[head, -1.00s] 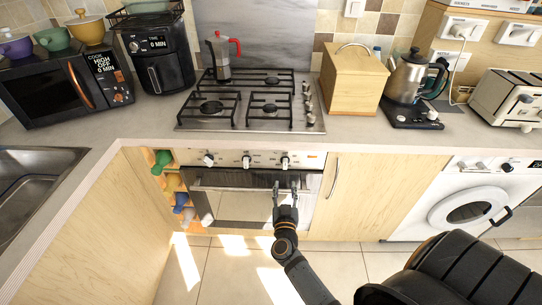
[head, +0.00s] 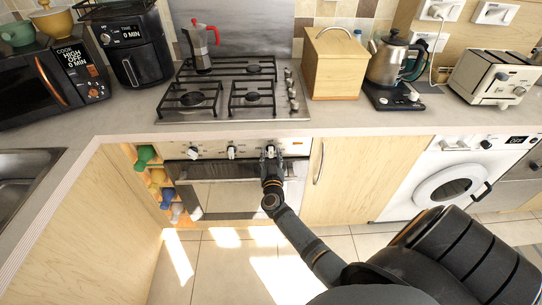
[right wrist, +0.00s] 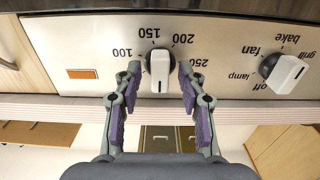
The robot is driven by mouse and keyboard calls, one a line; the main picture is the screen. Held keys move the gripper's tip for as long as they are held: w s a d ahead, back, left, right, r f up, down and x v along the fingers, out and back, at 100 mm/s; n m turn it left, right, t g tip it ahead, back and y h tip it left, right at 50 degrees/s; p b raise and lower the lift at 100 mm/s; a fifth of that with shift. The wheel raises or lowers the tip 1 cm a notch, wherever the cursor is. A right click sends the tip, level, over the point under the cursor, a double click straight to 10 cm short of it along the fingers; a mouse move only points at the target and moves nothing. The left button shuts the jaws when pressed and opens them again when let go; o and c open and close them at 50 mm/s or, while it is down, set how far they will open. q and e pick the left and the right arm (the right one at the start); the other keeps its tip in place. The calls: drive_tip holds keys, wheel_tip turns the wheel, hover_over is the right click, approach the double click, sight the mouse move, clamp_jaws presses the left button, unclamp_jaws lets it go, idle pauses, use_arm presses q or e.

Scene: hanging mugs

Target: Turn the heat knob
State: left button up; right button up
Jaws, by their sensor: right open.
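The heat knob (right wrist: 160,68) is white with a dark base, below upside-down temperature numbers from 100 to 250 in the right wrist view. In the head view it is the rightmost knob on the oven's front panel, mostly hidden by my right gripper (head: 270,154). In the right wrist view my right gripper (right wrist: 159,78) is open, with one finger on each side of the knob. Small gaps show between the fingers and the knob. My left gripper is not in view.
A function knob (right wrist: 284,72) sits beside the heat knob. The left knob (head: 193,153) is farther along the panel. The oven door (head: 225,195) is below, and the hob (head: 240,115) with a moka pot (head: 200,50) is above.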

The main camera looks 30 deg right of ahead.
clamp_jaws()
drive_tip(key=shift+m, duration=0.3)
drive_tip(key=shift+m+p, duration=0.5)
drive_tip(key=shift+m, duration=0.4)
drive_tip(key=m, duration=0.2)
drive_tip(key=shift+s+m+p, duration=0.1)
drive_tip(key=shift+m+p, duration=0.2)
drive_tip(key=shift+m, duration=0.1)
drive_tip(key=m, duration=0.5)
drive_tip(key=shift+d+f, duration=0.1)
drive_tip(key=shift+m, duration=0.4)
unclamp_jaws()
